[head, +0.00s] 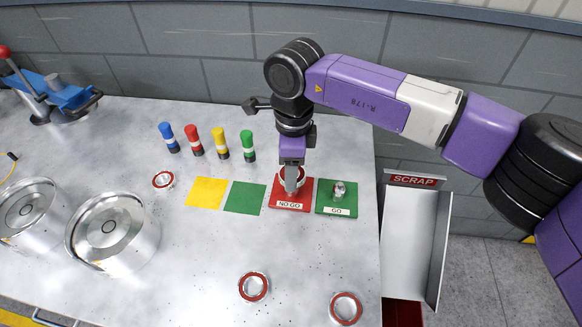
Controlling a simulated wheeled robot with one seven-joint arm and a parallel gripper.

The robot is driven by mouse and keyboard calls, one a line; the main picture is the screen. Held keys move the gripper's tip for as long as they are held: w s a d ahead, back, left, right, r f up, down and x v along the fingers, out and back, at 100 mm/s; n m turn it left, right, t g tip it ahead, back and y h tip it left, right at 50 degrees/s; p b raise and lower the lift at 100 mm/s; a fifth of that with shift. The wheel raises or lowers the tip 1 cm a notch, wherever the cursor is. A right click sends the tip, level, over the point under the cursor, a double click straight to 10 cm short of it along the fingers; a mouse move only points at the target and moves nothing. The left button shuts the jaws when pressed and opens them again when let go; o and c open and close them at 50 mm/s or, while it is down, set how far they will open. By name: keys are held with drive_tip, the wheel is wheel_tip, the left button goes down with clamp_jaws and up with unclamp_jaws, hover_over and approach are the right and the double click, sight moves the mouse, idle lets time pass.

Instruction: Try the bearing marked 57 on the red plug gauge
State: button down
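The red plug gauge (277,202) is a red block labelled NO GO on the bench. My gripper (291,188) points down over it, with its fingertips at the block's middle, so the plug is hidden. Part of a red-and-silver ring, apparently a bearing (304,176), shows beside the fingers. I cannot tell whether it is held or sits around the plug. Three other bearings lie on the bench: one at left (163,180), one at front (253,287), one at front right (346,308). No number is readable on any bearing.
The green GO gauge (325,206) stands right of the red one, its metal plug bare. Yellow (206,191) and green (245,197) squares lie left. Several coloured handled plugs (220,145) stand behind. The scrap chute (415,240) is beyond the right edge. Large metal drums (113,232) stand left.

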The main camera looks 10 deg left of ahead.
drive_tip(key=shift+f+b, duration=0.3)
idle(0.5)
idle(0.3)
unclamp_jaws()
idle(0.9)
wheel_tip(320, 180, up, 9)
drive_tip(key=p, duration=0.5)
idle(0.6)
idle(0.4)
